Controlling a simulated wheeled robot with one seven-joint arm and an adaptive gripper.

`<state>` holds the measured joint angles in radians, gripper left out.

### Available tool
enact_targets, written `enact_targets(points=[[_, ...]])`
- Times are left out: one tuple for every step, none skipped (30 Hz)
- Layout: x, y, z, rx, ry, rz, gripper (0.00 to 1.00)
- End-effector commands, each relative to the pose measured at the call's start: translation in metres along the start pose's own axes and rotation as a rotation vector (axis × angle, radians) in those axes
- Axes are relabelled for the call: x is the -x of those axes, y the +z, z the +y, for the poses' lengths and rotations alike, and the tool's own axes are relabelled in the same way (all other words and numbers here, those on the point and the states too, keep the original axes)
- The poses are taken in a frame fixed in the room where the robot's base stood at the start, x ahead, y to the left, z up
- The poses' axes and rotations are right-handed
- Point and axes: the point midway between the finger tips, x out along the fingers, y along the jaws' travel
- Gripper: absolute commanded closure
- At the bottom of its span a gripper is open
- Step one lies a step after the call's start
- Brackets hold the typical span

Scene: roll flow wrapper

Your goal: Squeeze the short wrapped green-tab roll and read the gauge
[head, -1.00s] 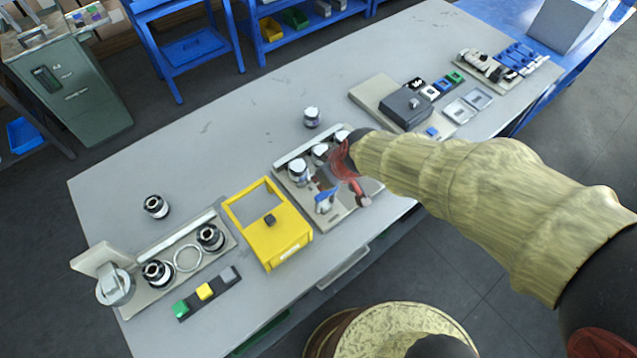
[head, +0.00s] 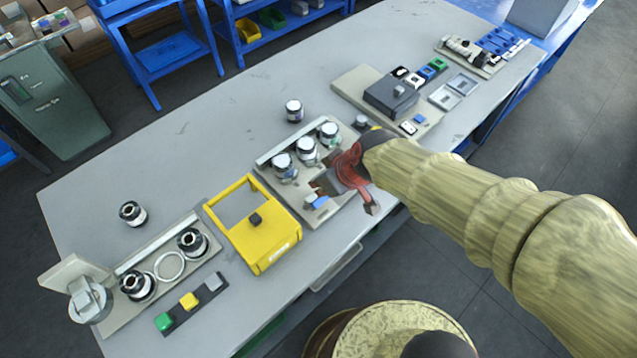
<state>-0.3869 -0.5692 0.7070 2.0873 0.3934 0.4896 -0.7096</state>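Three short rolls with pale tops stand in a row on a beige tray (head: 262,158) in mid-table. The right-hand one (head: 329,133) shows a greenish tint and may be the green-tab roll. The others are the middle roll (head: 307,151) and the left roll (head: 283,167). My gripper (head: 346,199), red and dark, hangs over the tray's right front part, in front of the rolls and apart from them. Its fingers look spread, with nothing seen between them. A small blue-topped part (head: 317,202) sits at the tray's front. I cannot make out a gauge reading.
Farther left are a fixture with black spools (head: 193,242) and a coloured button strip (head: 189,301). A lone roll (head: 294,110) stands behind the tray. A dark grey box (head: 391,95) is to the right.

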Motion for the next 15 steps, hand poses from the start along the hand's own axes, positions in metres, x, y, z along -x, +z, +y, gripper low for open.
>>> enact_targets(points=[[-0.0035,0.0095,-0.0025,0.0,-0.008,-0.02,1.0],[-0.0036,0.01,-0.0027,0.0,-0.009,-0.021,1.0],[-0.0038,0.0106,-0.0028,0.0,-0.009,-0.022,1.0],[-0.0039,0.011,-0.0029,0.0,-0.01,-0.023,1.0],[-0.0041,0.0114,-0.0031,0.0,-0.01,-0.024,1.0],[-0.0043,0.0118,-0.0032,0.0,-0.01,-0.025,1.0],[-0.0044,0.012,-0.0032,0.0,-0.01,-0.025,1.0],[-0.0045,0.0122,-0.0032,0.0,-0.011,-0.026,1.0],[-0.0047,0.0123,-0.0031,0.0,-0.011,-0.026,1.0],[-0.0048,0.0125,-0.0032,0.0,-0.011,-0.026,1.0],[-0.0049,0.0126,-0.0031,0.0,-0.011,-0.027,1.0],[-0.0051,0.0127,-0.0031,0.0,-0.011,-0.027,1.0],[-0.0051,0.0127,-0.0031,0.0,-0.011,-0.027,1.0],[-0.0051,0.0124,-0.003,0.0,-0.011,-0.028,1.0],[-0.0051,0.0114,-0.0027,0.0,-0.011,-0.028,1.0]])
